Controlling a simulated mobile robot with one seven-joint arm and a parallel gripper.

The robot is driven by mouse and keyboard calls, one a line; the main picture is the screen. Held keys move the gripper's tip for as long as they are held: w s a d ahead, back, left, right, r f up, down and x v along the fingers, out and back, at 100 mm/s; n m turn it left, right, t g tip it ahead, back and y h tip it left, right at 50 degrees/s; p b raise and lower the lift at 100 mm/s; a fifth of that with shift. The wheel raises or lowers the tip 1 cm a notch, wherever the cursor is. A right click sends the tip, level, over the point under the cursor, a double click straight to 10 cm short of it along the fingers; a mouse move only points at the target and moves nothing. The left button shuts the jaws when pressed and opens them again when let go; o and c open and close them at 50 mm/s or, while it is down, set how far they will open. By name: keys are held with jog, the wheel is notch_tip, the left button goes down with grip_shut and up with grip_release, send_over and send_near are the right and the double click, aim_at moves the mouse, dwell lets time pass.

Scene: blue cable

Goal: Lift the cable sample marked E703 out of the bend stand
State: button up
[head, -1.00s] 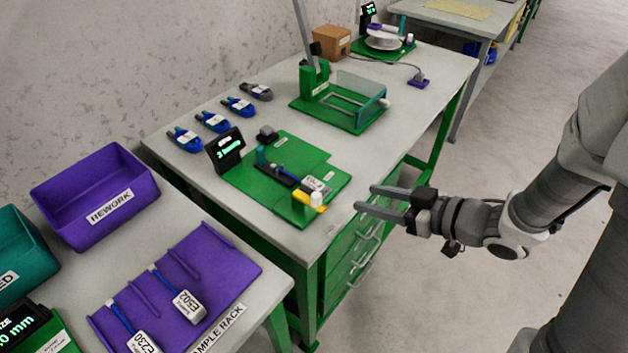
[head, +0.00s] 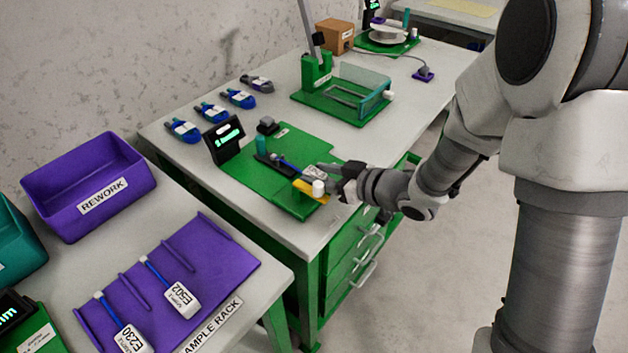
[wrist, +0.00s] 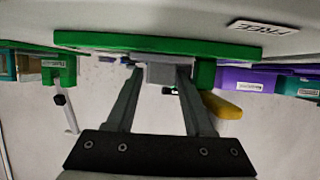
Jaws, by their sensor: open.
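The cable sample (head: 285,163) is a blue cable with a white label block (head: 314,173), lying in the black holder of the bend stand (head: 265,183), a green board with a yellow piece (head: 308,190) and white knob at its front. The block's marking is too small to read. My gripper (head: 334,173) is at the stand's front right edge, open, its fingertips close to the label block. In the wrist view, which looks upside down, a pale grey block (wrist: 160,73) shows between the tips of my open gripper (wrist: 160,86); I cannot tell if they touch it.
A black display (head: 224,140) stands behind the board's left. The yellow piece (wrist: 222,106) is close beside one finger in the wrist view. A purple rack (head: 217,240) with samples E502 and E230 and a purple REWORK bin (head: 90,185) are on the left table.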

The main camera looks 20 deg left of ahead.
jog(key=shift+w+a+f, duration=0.15)
jog(key=shift+a, duration=0.15)
grip_shut()
